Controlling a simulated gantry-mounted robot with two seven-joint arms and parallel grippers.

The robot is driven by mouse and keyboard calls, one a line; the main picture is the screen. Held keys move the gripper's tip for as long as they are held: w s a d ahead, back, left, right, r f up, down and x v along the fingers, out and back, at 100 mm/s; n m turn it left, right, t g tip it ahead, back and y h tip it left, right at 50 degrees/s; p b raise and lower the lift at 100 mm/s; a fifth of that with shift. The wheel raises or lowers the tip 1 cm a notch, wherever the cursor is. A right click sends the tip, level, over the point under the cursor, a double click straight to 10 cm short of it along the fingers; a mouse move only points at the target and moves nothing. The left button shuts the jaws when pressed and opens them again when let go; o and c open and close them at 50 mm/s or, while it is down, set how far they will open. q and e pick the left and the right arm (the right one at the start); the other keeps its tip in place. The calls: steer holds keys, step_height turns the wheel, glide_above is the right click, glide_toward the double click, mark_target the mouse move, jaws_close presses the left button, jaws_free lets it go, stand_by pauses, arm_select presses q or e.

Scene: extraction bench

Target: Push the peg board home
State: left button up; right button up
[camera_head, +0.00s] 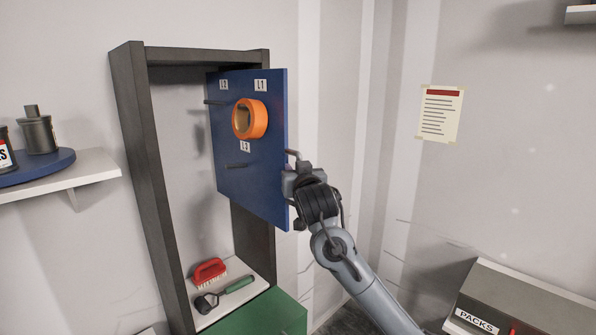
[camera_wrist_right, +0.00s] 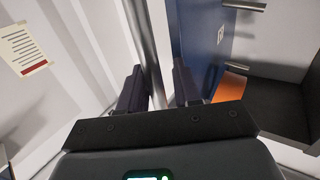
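The peg board (camera_head: 262,180) is a blue upright panel standing out from the dark cabinet frame (camera_head: 140,130). It carries pegs and white labels, with an orange tape roll (camera_head: 262,118) on one peg. In the right wrist view the board (camera_wrist_right: 198,30) is just right of the fingers. My right gripper (camera_head: 293,170) is at the board's outer edge. In its wrist view its two fingers (camera_wrist_right: 160,88) are apart, with a grey upright bar (camera_wrist_right: 150,45), apparently the board's handle, between them. A narrow gap shows beside the bar. My left gripper is not in view.
A red brush (camera_head: 209,271) and a green-handled tool (camera_head: 235,286) lie on the cabinet floor, above a green front (camera_head: 262,315). A shelf (camera_head: 95,177) with dark bottles is at left. A PACKS box (camera_head: 520,300) stands at lower right. A notice (camera_head: 441,113) hangs on the wall.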

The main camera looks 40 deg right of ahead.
steer(key=shift+s+r, duration=0.1)
steer(key=shift+r, duration=0.1)
steer(key=shift+s+a, duration=0.1)
steer(key=shift+s+a, duration=0.15)
steer(key=shift+s, duration=0.2)
steer(key=b+v, duration=0.3)
steer(key=v, duration=0.6)
steer(key=shift+s+f, duration=0.25)
steer(key=shift+s, duration=0.1)
steer(key=shift+a, duration=0.1)
